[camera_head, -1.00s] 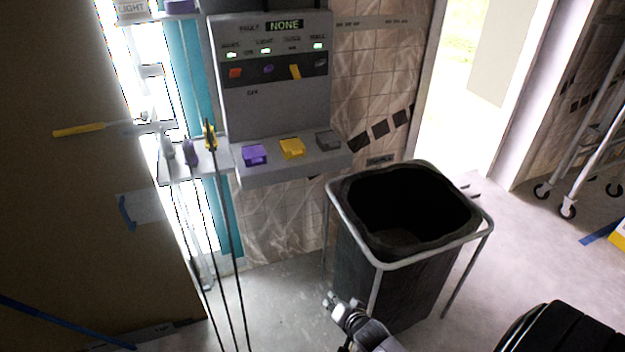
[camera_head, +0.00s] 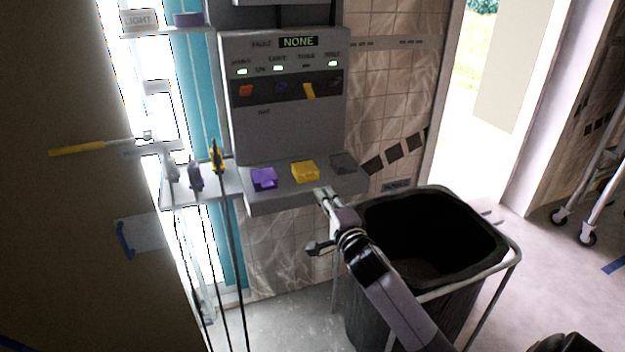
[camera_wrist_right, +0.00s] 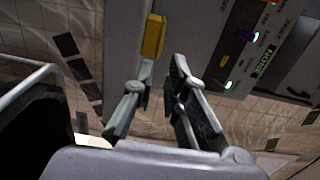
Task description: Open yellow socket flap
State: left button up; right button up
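The yellow socket flap (camera_head: 305,171) sits on the sloped ledge of the grey wall panel (camera_head: 290,135), between a purple socket flap (camera_head: 264,178) and a grey one (camera_head: 343,163). It looks closed. My right gripper (camera_head: 322,192) is just in front of and below the yellow flap. In the right wrist view the yellow flap (camera_wrist_right: 154,36) lies just beyond the fingertips. The fingers of my right gripper (camera_wrist_right: 160,72) are parted with nothing between them; no contact with the flap is clear. My left gripper is not in view.
A black bin (camera_head: 440,230) in a metal frame stands right of and below the panel, close under my right arm. A white shelf (camera_head: 205,190) with hanging cables and plugs is left of the panel. Coloured switches are above the ledge.

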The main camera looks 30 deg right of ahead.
aim_at(312, 178)
jog(key=x, duration=0.9)
jog(key=shift+w+d, duration=0.15)
jog(key=shift+w, duration=0.2)
jog(key=shift+c, duration=0.2)
grip_shut()
jog(key=shift+f, duration=0.1)
